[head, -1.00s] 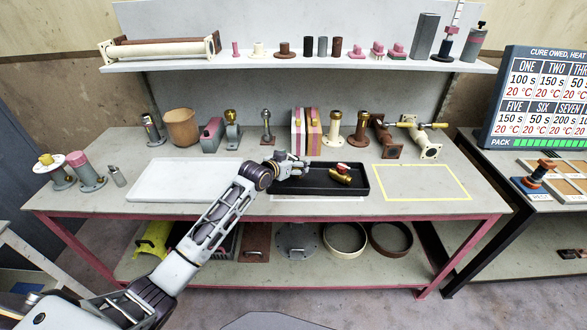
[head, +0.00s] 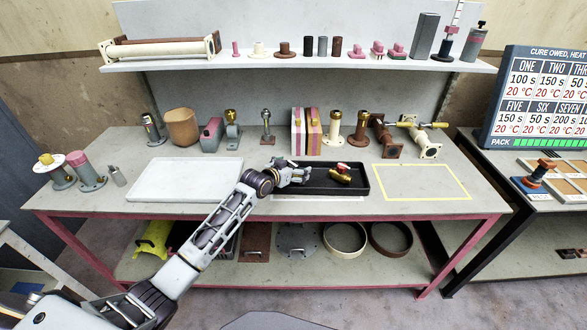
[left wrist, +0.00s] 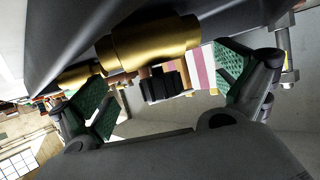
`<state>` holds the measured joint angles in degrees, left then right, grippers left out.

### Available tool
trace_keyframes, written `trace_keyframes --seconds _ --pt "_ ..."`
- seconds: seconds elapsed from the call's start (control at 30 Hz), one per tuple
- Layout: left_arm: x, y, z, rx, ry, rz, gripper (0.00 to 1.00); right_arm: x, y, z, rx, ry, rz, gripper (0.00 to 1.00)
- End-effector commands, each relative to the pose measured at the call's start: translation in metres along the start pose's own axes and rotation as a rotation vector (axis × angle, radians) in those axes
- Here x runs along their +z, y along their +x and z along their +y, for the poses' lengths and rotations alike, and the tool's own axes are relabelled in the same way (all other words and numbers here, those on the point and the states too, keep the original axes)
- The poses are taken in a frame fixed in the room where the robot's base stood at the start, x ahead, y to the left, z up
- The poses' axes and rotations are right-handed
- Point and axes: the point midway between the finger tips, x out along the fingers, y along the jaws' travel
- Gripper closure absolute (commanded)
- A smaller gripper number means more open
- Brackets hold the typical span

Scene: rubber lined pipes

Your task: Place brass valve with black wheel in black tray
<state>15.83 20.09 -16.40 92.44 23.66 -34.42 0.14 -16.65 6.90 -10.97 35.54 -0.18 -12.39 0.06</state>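The black tray (head: 353,188) lies in the middle of the bench. My left gripper (head: 304,173) is at its left part, low over it. In the left wrist view a brass valve body (left wrist: 150,43) with a small black wheel (left wrist: 160,86) lies against a dark surface that looks like the tray. The green-padded fingers of the left gripper (left wrist: 165,90) are spread apart, with the valve between or just beyond them and a gap at the right finger. In the head view the gripper hides this valve. My right gripper is not in view.
A brass valve with a red handle (head: 341,173) lies in the tray's right part. A white tray (head: 185,180) is to the left, a yellow-outlined area (head: 422,182) to the right, both empty. Pink-and-cream blocks (head: 306,133) and several flanged pipes stand behind the tray.

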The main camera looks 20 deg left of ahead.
Motion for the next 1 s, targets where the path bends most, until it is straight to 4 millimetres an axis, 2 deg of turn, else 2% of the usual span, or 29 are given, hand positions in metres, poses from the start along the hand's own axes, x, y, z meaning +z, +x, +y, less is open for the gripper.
trace_keyframes --seconds 0.2,0.37,0.53,0.77,1.0 --pt "0.0 0.0 0.0 0.0 0.0 0.0 0.0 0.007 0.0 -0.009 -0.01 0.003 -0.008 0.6" --pt "-0.003 -0.001 0.0 0.0 0.0 0.001 0.0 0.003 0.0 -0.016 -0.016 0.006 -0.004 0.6" --pt "-0.002 -0.007 0.0 0.0 0.0 0.001 0.0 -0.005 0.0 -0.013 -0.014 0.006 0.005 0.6" --pt "-0.002 -0.025 0.0 0.0 0.002 0.0 0.0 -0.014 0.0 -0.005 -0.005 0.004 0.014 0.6" --pt "-0.001 -0.048 0.0 0.0 0.0 0.0 0.0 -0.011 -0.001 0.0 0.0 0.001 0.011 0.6"
